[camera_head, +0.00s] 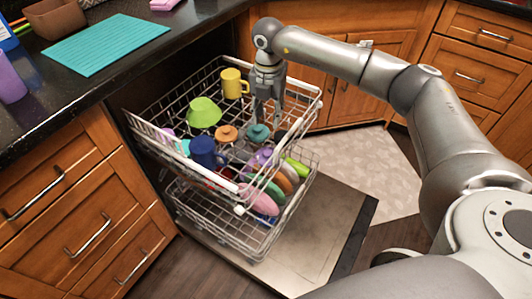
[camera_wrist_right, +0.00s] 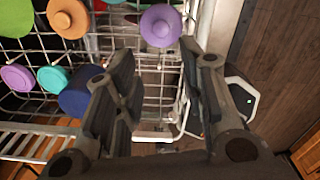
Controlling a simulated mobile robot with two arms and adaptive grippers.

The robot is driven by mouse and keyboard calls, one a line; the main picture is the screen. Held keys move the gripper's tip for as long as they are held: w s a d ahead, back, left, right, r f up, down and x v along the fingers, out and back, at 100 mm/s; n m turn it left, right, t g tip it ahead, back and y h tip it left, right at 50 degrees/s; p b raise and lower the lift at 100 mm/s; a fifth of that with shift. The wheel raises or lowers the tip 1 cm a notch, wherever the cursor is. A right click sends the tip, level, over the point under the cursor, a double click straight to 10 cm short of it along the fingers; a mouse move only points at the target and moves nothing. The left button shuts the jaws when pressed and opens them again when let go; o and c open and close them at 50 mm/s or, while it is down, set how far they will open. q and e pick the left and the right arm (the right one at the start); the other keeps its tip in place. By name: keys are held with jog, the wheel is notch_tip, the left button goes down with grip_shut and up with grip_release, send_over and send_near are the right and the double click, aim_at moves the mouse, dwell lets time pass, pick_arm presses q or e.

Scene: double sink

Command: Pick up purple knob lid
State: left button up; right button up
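A purple knob lid (camera_head: 262,157) lies in the upper dishwasher rack, toward its front right. In the right wrist view a round purple lid with a central knob (camera_wrist_right: 160,25) shows at the top, beyond the fingertips; a second, lighter purple piece (camera_wrist_right: 17,77) is at the far left. My right gripper (camera_head: 268,115) points down over the right part of the upper rack, behind the purple lid. In the wrist view its two fingers (camera_wrist_right: 158,85) are apart with nothing held between them. My left gripper is not in view.
The upper rack (camera_head: 150,127) also holds a yellow mug (camera_head: 234,83), green bowl (camera_head: 203,112), orange lid (camera_head: 227,133), teal lid (camera_head: 258,133) and blue mug (camera_head: 205,152). Plates stand in the lower rack. The open dishwasher door (camera_head: 318,225) lies below; cabinets (camera_head: 330,85) stand behind.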

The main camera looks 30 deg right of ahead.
send_over(268, 152)
notch_tip(268, 152, down, 8)
jog(key=shift+r+b, duration=0.1)
jog(key=shift+b, duration=0.35)
notch_tip(268, 152, down, 7)
jog(key=shift+w+f+b, duration=0.1)
jog(key=shift+f+b, duration=0.1)
jog(key=shift+b, duration=0.3)
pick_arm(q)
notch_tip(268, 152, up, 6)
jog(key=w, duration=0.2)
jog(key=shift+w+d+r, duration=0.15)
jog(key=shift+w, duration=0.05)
pick_arm(e)
jog(key=shift+c, duration=0.3)
jog(key=c, duration=0.5)
